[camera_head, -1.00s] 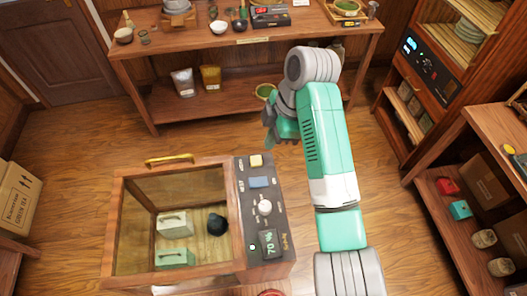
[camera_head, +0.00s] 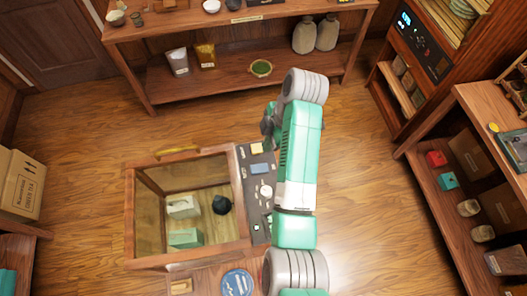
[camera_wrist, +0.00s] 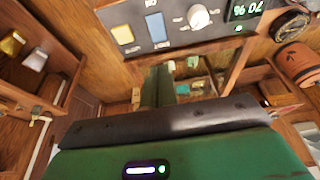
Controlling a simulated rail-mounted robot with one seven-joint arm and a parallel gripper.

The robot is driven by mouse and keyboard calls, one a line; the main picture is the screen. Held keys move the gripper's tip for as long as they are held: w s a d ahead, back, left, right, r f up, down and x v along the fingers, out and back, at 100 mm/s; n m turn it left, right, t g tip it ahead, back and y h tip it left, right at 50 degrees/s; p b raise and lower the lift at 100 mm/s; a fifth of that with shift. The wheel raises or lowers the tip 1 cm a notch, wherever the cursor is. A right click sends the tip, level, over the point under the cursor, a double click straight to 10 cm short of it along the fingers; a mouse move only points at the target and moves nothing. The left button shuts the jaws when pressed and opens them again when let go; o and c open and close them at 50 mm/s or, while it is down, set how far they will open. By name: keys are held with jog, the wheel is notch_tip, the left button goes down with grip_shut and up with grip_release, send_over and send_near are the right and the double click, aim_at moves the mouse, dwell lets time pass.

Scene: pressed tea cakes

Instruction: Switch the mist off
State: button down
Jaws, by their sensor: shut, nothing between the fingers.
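A wooden box with a glazed top (camera_head: 130,225) stands low in the head view. Its dark control panel (camera_head: 262,212) runs along the right side, with a yellow button (camera_head: 257,148), a blue switch (camera_head: 260,168) and a white knob (camera_head: 265,190). The wrist view shows the yellow button (camera_wrist: 122,34), blue switch (camera_wrist: 156,27), white knob (camera_wrist: 198,17) and a lit green display (camera_wrist: 247,8) reading about 70 %. The labels are too small to read. My gripper (camera_wrist: 158,80) is shut and empty, apart from the panel in the wrist view. The arm hides its tips in the head view.
The box holds a white block (camera_head: 183,206), a green block (camera_head: 186,238) and a dark round thing (camera_head: 222,204). A cabinet with another lit panel (camera_head: 424,45) stands at the right. A shelf table (camera_head: 150,30) stands behind. Open floor lies between.

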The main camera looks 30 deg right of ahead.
aim_at(255, 169)
jog(key=x, duration=0.8)
jog(key=p+x, duration=0.1)
jog(key=x, duration=0.3)
jog(key=shift+d+f, duration=0.25)
jog(key=shift+d, duration=0.05)
jog(key=shift+f+b, duration=0.1)
jog(key=shift+b, duration=0.2)
jog(key=shift+a+f+h+b, duration=0.2)
jog(key=shift+f+h+b, duration=0.05)
jog(key=shift+h+b, duration=0.3)
jog(key=shift+d, duration=0.1)
